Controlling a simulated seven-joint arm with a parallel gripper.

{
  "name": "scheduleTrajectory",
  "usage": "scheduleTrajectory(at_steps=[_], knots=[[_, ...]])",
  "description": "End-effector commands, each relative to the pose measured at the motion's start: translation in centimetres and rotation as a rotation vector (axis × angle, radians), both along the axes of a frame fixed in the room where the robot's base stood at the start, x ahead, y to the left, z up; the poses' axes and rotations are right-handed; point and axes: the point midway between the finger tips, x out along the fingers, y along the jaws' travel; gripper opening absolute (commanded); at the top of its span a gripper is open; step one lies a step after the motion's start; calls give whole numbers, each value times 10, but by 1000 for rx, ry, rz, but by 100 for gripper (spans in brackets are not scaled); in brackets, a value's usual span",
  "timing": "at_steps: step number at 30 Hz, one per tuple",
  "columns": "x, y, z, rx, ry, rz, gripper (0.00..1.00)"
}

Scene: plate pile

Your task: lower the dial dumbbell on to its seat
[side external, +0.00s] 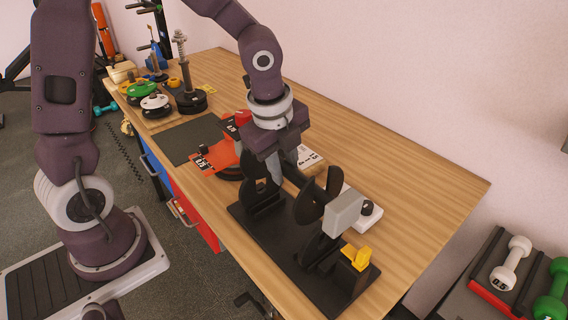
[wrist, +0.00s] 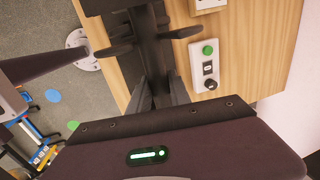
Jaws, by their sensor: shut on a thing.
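The dial dumbbell (side external: 309,205) is dark, with round black plates and a light grey block (side external: 343,213) at its near right end. My gripper (side external: 292,178) points down from above and is shut on its handle, mostly hidden in the side view. In the wrist view the fingers (wrist: 160,94) close around a dark bar (wrist: 151,52) running away from the camera. The seat is a long black base (side external: 287,260) with upright cradles and a yellow piece (side external: 355,258) at its near end. The dumbbell is over the base; I cannot tell whether they touch.
A white control box (side external: 362,210) with a dark knob stands close behind the base; the wrist view shows its green button (wrist: 208,50). A red-orange object (side external: 224,152) and black mat (side external: 190,138) lie left. Several weight plates (side external: 155,101) stand farther back. The right tabletop (side external: 430,195) is clear.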

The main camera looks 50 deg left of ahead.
Motion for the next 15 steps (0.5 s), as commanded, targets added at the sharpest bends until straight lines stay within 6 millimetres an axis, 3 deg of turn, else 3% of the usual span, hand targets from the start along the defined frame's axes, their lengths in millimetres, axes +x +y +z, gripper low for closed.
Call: scheduleTrajectory(at_steps=[15], knots=[[1,1,-27,1,-1,0,0]])
